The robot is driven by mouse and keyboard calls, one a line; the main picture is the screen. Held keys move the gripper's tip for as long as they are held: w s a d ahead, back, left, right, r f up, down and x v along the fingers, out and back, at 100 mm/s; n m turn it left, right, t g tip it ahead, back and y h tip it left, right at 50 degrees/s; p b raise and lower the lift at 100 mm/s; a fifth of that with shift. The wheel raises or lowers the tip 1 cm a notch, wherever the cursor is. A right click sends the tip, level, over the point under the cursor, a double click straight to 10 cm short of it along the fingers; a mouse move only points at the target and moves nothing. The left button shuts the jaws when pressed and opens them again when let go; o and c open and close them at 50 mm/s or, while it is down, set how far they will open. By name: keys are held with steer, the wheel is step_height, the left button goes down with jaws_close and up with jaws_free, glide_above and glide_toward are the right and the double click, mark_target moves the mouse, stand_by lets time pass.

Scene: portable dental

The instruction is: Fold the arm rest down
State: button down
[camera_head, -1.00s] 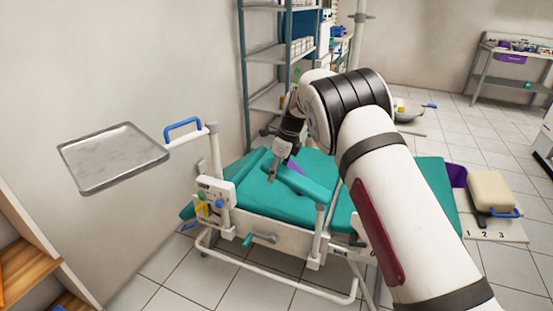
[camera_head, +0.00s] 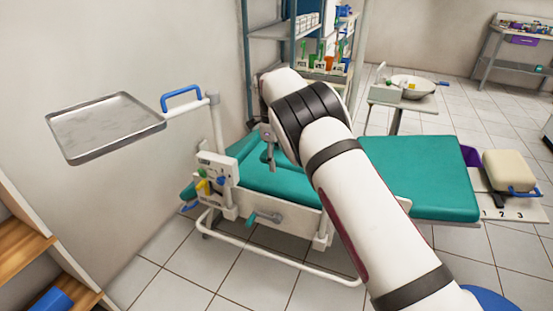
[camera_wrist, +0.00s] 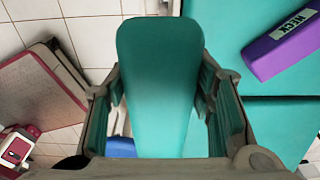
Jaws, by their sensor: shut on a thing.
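The teal arm rest pad (camera_wrist: 158,75) stands long-ways in the middle of the wrist view, its rounded end toward the top. The fingers of my gripper (camera_wrist: 160,95) lie along its left and right sides, shut on it. In the head view my gripper (camera_head: 269,150) points down over the left part of the teal dental chair (camera_head: 425,185). My arm crosses in front of the chair and hides much of its middle. The arm rest and its joint cannot be clearly made out there. A purple cushion (camera_wrist: 284,45) marked NECK lies at the wrist view's upper right.
A metal tray (camera_head: 105,130) stands out at the left on a white post. A control panel (camera_head: 215,178) and teal-handled crank (camera_head: 262,217) are on the chair's near side. Shelves (camera_head: 292,30) and a basin (camera_head: 412,86) stand behind. Tiled floor is open at front left.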

steer(key=shift+f, duration=0.25)
steer(key=c, duration=0.7)
jaws_free()
steer(key=shift+f, duration=0.1)
steer(key=shift+c, duration=0.2)
steer(key=shift+r, duration=0.2)
steer(key=r, duration=0.7)
steer(key=a+r, duration=0.1)
steer(key=r, duration=0.2)
steer(key=shift+w+r, duration=0.25)
steer(key=shift+r, duration=0.65)
